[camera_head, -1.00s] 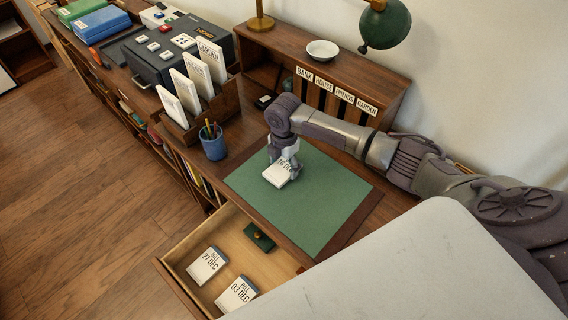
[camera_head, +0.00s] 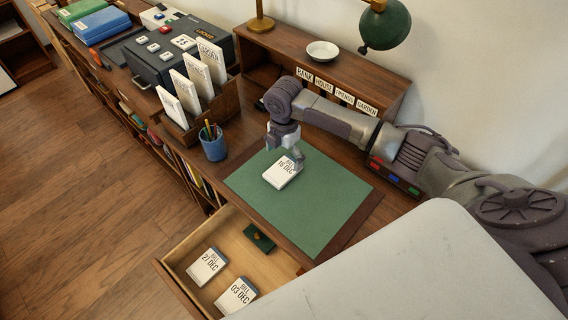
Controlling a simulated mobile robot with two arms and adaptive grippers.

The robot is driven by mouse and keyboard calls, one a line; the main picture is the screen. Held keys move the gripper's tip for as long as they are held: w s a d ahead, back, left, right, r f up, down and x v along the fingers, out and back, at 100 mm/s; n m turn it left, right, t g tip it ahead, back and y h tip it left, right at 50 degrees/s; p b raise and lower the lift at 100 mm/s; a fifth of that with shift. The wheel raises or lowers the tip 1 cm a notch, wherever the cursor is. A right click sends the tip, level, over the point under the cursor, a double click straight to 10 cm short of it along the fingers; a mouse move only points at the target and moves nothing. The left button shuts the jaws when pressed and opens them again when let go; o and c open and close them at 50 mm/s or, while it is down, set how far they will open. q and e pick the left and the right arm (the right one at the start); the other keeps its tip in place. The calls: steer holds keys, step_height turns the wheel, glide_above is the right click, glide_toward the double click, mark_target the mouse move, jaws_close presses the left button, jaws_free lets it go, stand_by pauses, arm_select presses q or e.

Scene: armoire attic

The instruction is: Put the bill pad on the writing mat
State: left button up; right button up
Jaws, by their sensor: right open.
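A white bill pad (camera_head: 282,172) marked "BILL 10 DEC" lies on the green writing mat (camera_head: 318,205), near the mat's upper left part. My right gripper (camera_head: 288,150) is just behind and above the pad, open, with its fingers partly hidden by its own body. Two more bill pads lie in the open drawer: one marked "27 DEC" (camera_head: 206,266) and one marked "03 DEC" (camera_head: 237,295). My left gripper is not in view.
The drawer (camera_head: 228,238) stands open in front of the mat and also holds a small dark green item (camera_head: 259,238). A blue pencil cup (camera_head: 214,146) and a wooden rack (camera_head: 218,106) of cards stand left of the mat. A labelled pigeonhole shelf (camera_head: 335,75) stands behind.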

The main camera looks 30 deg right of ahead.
mark_target(284, 169)
step_height(284, 169, up, 7)
steer(key=shift+r, duration=0.15)
stand_by(0.6)
